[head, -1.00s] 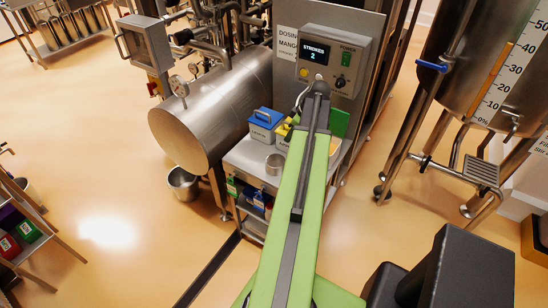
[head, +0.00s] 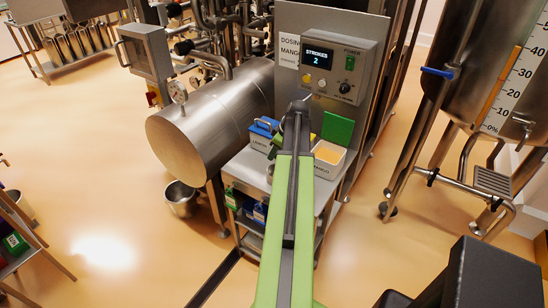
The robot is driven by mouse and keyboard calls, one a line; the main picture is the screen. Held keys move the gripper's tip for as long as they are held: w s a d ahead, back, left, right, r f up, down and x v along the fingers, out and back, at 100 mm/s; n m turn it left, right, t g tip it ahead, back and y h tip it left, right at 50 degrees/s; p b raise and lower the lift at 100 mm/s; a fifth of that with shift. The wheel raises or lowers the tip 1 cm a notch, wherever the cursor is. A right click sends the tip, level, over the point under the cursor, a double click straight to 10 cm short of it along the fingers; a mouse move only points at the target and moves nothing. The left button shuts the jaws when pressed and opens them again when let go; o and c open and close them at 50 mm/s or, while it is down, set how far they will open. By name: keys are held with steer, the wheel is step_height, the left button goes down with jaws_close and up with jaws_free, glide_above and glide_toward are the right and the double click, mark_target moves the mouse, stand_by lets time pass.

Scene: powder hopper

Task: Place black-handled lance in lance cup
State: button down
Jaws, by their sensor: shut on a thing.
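My arm reaches forward over the small metal bench (head: 240,173) in front of the dosing panel. The arm's dark far end is in view, but my gripper's jaws are hidden behind it. I cannot make out the black-handled lance. A small metal cup (head: 270,173) shows only in part at the arm's left edge, on the bench; I cannot tell whether it is the lance cup. An open white mango tub (head: 328,162) with orange powder stands right of the arm. A green lid (head: 338,129) stands upright behind it.
A tub with a blue lid (head: 263,131) stands left of the arm. The control box (head: 326,65) reads STROKES 2. A steel cylinder (head: 215,120) lies left, with a bucket (head: 181,198) on the floor below. A steel tank (head: 478,70) stands right.

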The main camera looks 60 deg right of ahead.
steer(key=shift+f, duration=0.1)
steer(key=c, duration=1.2)
jaws_free()
steer(key=p+v, duration=1.1)
steer(key=v, duration=0.1)
steer(key=shift+r, duration=0.25)
steer(key=shift+w, duration=0.1)
